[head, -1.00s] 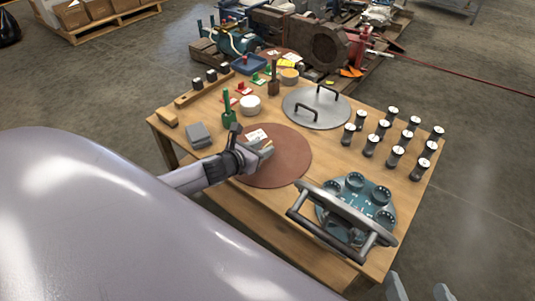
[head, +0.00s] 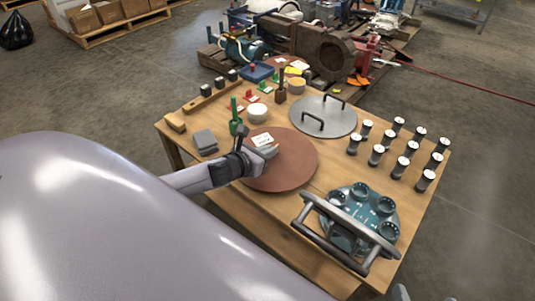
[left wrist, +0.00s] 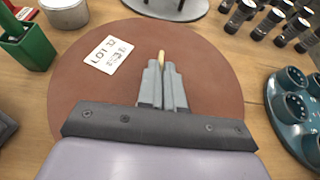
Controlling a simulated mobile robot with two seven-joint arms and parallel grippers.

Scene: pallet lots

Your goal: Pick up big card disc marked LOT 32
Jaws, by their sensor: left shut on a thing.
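A big reddish-brown disc (head: 295,172) lies on the wooden table, with a white card label (head: 262,139) near its far edge. In the left wrist view the disc (left wrist: 215,90) fills the middle, and its label (left wrist: 108,55) is upside down; "LOT" can be read, the number is unclear. My left gripper (head: 270,150) is over the disc's middle. In the left wrist view its fingers (left wrist: 162,80) are shut on a small pale wooden peg (left wrist: 161,57), which they mostly hide. Only the fingertips of my right gripper (head: 420,295) show at the bottom edge, apart and empty.
A grey lid with two handles (head: 332,118) lies behind the disc. A teal round fixture with a bar handle (head: 365,215) stands at front right. Several black cylinders (head: 380,153) stand at right. A green holder (head: 236,127), a white bowl (head: 258,112) and grey blocks (head: 205,140) are at left.

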